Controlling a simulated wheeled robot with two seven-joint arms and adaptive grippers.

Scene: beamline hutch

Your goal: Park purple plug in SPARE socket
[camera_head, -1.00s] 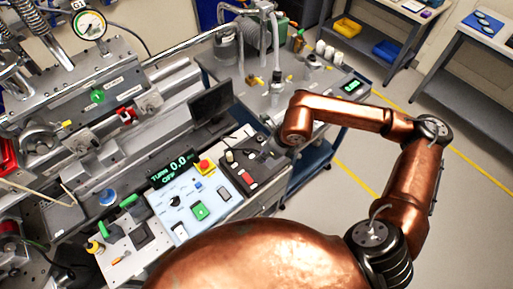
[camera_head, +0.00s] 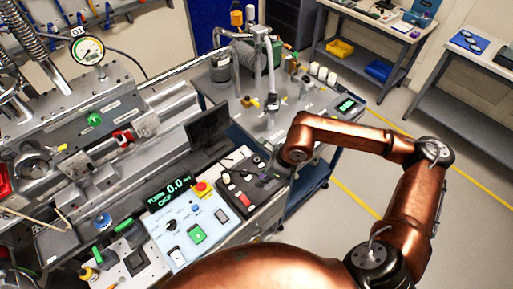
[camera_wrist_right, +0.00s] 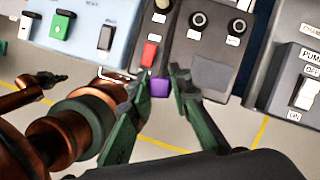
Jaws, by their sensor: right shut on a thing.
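The purple plug (camera_wrist_right: 160,87) shows in the right wrist view, at the front edge of the dark socket panel (camera_wrist_right: 215,73). My right gripper (camera_wrist_right: 160,90) is shut on it, with one green-grey finger on each side. Two round black sockets, one at left (camera_wrist_right: 198,20) and one at right (camera_wrist_right: 237,26), sit on the panel beyond the plug, each with a small label too blurred to read. In the head view my right gripper (camera_head: 268,175) is small and dark over the same panel; the plug is hard to make out there. My left gripper is not in view.
A red block (camera_wrist_right: 149,54) is just beyond and left of the plug. A blue-white control panel (camera_head: 190,225) with a green switch lies to the left. A box with a white pump switch (camera_wrist_right: 306,93) is at right. The monitor (camera_head: 208,132) stands behind.

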